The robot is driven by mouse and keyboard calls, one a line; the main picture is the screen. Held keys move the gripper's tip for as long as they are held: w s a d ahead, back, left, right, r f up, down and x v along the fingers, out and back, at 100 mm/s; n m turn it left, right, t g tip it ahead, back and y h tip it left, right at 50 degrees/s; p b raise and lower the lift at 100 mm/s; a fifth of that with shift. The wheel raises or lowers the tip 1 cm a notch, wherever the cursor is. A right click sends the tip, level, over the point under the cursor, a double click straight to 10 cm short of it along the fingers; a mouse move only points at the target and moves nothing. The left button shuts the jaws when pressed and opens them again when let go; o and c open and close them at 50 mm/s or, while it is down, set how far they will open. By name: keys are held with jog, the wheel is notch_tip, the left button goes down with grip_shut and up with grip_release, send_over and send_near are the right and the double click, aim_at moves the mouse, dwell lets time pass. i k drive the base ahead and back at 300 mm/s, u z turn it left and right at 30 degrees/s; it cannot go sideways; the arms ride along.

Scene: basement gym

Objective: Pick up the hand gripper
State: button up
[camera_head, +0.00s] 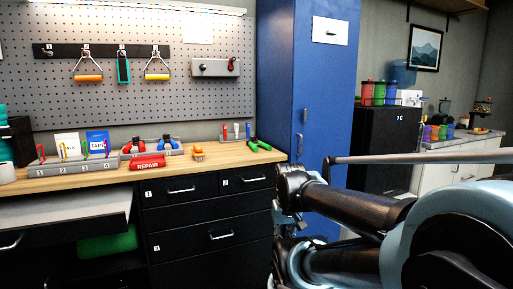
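A green-handled tool (259,145) that looks like a hand gripper lies on the wooden workbench top (215,158) near its right end. My dark arm is folded at the lower right. Its end, which seems to be my gripper (284,218), hangs in front of the blue locker, right of the drawers and below the bench top. Its fingers are not clear, and it is apart from all these tools.
A red REPAIR box (148,160), an orange item (198,152) and a small upright rack (236,131) stand on the bench. A numbered tray (75,168) is at left. Handles hang on the pegboard (180,100). The tall blue locker (300,75) borders the bench's right end.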

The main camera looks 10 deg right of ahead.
aim_at(252, 144)
jog(key=i, duration=0.95)
jog(key=z, duration=0.55)
jog(key=k, duration=0.8)
jog(key=u, duration=0.45)
jog(key=i, duration=0.5)
